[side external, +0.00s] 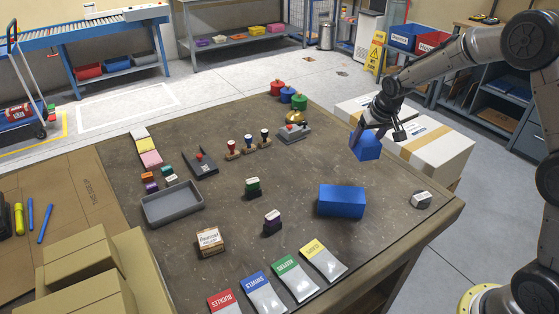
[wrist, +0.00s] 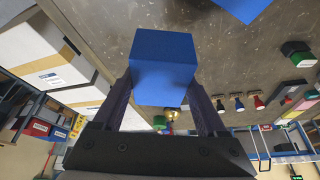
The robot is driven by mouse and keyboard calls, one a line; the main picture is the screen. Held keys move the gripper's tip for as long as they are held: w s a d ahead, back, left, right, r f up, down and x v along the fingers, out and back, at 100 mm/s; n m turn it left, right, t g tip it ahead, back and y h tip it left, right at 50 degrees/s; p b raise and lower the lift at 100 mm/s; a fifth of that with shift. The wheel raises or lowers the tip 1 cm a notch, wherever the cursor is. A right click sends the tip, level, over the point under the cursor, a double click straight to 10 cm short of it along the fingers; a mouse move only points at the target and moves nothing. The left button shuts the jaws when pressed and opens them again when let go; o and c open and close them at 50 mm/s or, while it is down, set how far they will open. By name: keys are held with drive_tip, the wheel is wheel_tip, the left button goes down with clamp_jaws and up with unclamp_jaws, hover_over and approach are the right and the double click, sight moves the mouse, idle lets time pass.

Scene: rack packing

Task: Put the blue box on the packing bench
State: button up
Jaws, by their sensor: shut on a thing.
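A small blue box (side external: 365,147) is held up by my gripper (side external: 379,132), near the right rear edge of the brown-topped bench (side external: 310,165). In the wrist view the blue box (wrist: 163,65) sits between the two fingers of my gripper (wrist: 163,88), which are shut on its sides. It looks raised above the bench top; how high is hard to tell. A second, longer blue block (side external: 341,201) lies on the right part of the bench. Its corner shows at the top of the wrist view (wrist: 243,8).
White cartons (side external: 440,150) stand just behind the held box. Bare top shows between the stamps and the blue block.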

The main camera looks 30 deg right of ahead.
drive_tip(key=s+d+f+m+g+y, duration=0.1)
drive_tip(key=s+f+m+g+y, duration=0.15)
drive_tip(key=s+m+y, duration=0.4)
drive_tip(key=s+d+f+m+g+y, duration=0.1)
drive_tip(key=s+d+f+m+y, duration=0.15)
drive_tip(key=s+m, duration=0.75)
wheel_tip(320, 180, up, 5)
drive_tip(key=d+m+t+y, duration=0.2)
drive_tip(key=d+m+t, duration=0.1)
drive_tip(key=m+t, duration=0.5)
drive_tip(key=shift+n+t, duration=0.35)
drive_tip(key=shift+n, duration=0.4)
drive_tip(key=w+d+f, duration=0.1)
drive_tip(key=w+f, duration=0.2)
drive_tip(key=w, duration=0.1)
drive_tip(key=w+d+f, duration=0.2)
drive_tip(key=w+f, duration=0.1)
drive_tip(key=w, duration=0.1)
drive_tip(key=w+d+f, duration=0.2)
drive_tip(key=w+f, duration=0.1)
drive_tip(key=w, duration=0.1)
drive_tip(key=shift+d, duration=0.25)
drive_tip(key=shift+w+d+f, duration=0.15)
drive_tip(key=shift+w+f, duration=0.1)
drive_tip(key=shift+f, duration=0.05)
drive_tip(key=shift+w+d+f, duration=0.1)
drive_tip(key=shift+w+f, duration=0.05)
drive_tip(key=shift+f, duration=1.6)
drive_tip(key=shift+f, duration=0.1)
